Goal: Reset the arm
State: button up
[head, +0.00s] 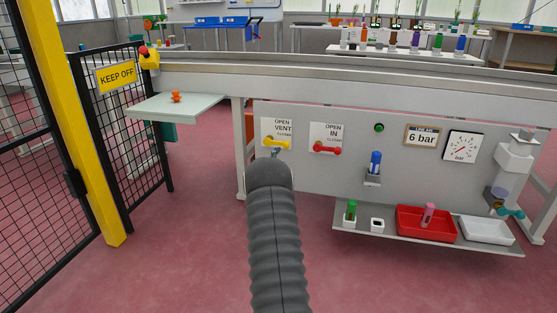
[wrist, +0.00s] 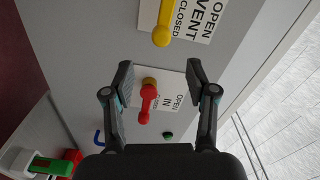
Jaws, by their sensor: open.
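My gripper (wrist: 160,76) is open and empty in the wrist view, its two fingers spread wide in front of the panel. The red handle (wrist: 147,100) on the IN plate shows between the fingers; I see no contact. The yellow handle (wrist: 162,32) on the VENT plate lies beyond the fingertips at the top. In the head view my dark ribbed arm reaches up to just below the yellow handle (head: 279,142) and hides most of my gripper. The red handle (head: 327,149) is to the right of it.
A mesh fence (head: 118,130) stands left; the red floor between is clear.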

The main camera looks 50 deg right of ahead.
dwell(0.4)
jog(key=a+f+n+g+y, duration=0.1)
jog(key=a+f+n+y, duration=0.65)
jog(key=f, duration=0.55)
jog(key=s+a+r+n+g+y+p, duration=0.15)
jog(key=s+a+n+y, duration=0.3)
jog(key=a, duration=0.65)
jog(key=s+a+r+n+g+y+p, duration=0.1)
jog(key=s+a+r+n, duration=0.3)
jog(key=a, duration=0.4)
jog(key=s+a+r+n+g+y+p, duration=0.1)
jog(key=s+a+r, duration=0.3)
jog(key=a+r, duration=0.3)
jog(key=s+a+r+n+g+y+p, duration=0.1)
jog(key=s+a+r+n, duration=0.3)
jog(key=a, duration=0.5)
jog(key=s+a+r+n+t+p, duration=0.2)
jog(key=s+a+r+n+p, duration=0.4)
jog(key=s+a+r, duration=1.4)
jog(key=s+r, duration=0.1)
jog(key=s, duration=0.2)
jog(key=shift+r+y, duration=0.35)
jog(key=shift+y, duration=0.05)
